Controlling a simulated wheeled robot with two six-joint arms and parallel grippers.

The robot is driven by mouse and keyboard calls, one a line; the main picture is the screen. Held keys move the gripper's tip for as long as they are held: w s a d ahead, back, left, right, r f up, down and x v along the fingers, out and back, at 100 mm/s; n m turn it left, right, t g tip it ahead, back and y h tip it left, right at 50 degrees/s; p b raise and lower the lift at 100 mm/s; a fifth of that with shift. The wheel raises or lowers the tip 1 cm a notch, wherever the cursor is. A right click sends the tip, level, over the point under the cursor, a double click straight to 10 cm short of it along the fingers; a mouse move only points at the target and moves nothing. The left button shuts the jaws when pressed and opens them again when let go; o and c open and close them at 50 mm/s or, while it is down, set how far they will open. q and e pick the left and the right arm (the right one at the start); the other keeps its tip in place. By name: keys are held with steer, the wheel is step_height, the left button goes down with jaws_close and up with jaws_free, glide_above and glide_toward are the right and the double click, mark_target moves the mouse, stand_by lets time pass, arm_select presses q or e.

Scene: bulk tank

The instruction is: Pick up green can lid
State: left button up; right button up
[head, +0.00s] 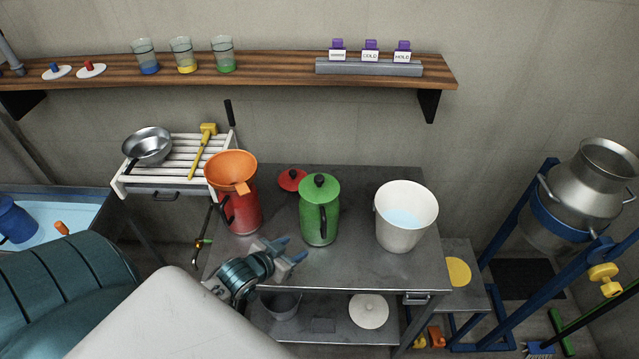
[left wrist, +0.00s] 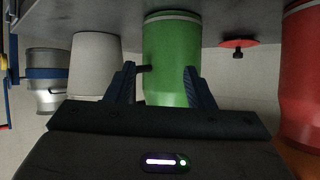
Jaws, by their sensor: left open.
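The green can (head: 318,220) stands upright on the metal table, with its green lid (head: 319,187) on top and a dark knob at the lid's centre. My left gripper (head: 289,249) is open and empty, in front of and a little left of the can in the head view. In the left wrist view, which is upside down, the can (left wrist: 171,60) shows between and beyond the two open fingers (left wrist: 160,85). The lid is hidden there behind the gripper body. I cannot see my right gripper.
An orange funnel (head: 231,168) sits on a red can (head: 243,212) left of the green can. A red lid (head: 292,180) lies behind them. A white bucket (head: 403,229) stands to the right. The table's front right (head: 360,273) is clear. A wooden shelf (head: 270,70) runs above.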

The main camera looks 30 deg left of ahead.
mark_target(319, 177)
arm_select(q)
steer(key=w+a+r+m+t+h+p, duration=0.1)
steer(key=w+a+r+t+h, duration=0.15)
steer(key=r, duration=0.35)
steer(key=w+a+r+t+h+p, duration=0.1)
steer(key=w+r+t, duration=0.15)
steer(key=r, duration=0.45)
steer(key=shift+t, duration=0.3)
steer(key=b+x, duration=0.5)
steer(key=b, duration=0.3)
steer(key=shift+w, duration=0.25)
steer(key=shift+w+b, duration=0.2)
steer(key=shift+b, duration=0.3)
steer(key=b+x, duration=0.1)
steer(key=x, duration=0.1)
steer(key=b+x, duration=0.1)
steer(key=b, duration=0.1)
steer(key=shift+w+f, duration=0.35)
steer(key=shift+w, duration=0.05)
steer(key=shift+w+d+r, duration=0.1)
steer(key=shift+w, duration=0.4)
steer(key=shift+c, duration=0.2)
